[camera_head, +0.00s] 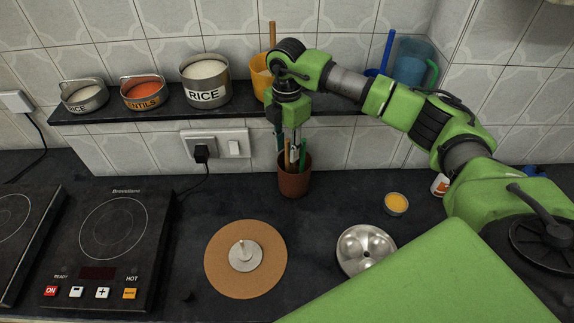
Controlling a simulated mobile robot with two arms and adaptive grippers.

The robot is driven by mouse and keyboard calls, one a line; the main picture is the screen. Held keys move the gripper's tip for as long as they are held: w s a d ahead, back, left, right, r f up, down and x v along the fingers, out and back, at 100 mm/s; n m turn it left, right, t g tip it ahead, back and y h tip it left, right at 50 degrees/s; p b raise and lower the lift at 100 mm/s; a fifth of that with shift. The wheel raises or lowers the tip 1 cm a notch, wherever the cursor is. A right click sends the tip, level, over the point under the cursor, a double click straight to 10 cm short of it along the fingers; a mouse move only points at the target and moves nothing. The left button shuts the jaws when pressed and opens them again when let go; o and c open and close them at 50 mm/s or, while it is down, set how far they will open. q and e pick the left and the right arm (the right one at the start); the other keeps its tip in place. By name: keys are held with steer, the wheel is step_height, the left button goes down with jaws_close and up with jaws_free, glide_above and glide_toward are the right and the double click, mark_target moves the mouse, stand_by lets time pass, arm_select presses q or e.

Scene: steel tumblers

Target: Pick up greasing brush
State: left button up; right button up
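A brown cup (295,183) stands on the dark counter against the tiled wall and holds several upright utensils with wooden and green handles. I cannot tell which of these handles belongs to the greasing brush. My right gripper (292,152) points down from above, directly over the cup, with its fingertips at the height of the handle tops. The fingers overlap the handles in the picture, so I cannot tell whether they are open or shut on one. My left gripper is out of view.
A dark shelf (140,112) behind holds tins and an orange container (261,82). The front counter has a round cork mat (222,277), a steel mould (352,262), a small yellow-filled bowl (396,204) and a hob (108,258).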

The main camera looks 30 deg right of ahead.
mark_target(287, 166)
step_height(287, 166, down, 2)
steer(key=shift+s+d+f, duration=0.1)
steer(key=shift+f, duration=0.25)
jaws_close()
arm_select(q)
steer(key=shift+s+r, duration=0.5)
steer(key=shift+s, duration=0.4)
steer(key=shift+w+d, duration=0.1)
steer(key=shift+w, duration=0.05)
arm_select(e)
steer(key=shift+r, duration=0.15)
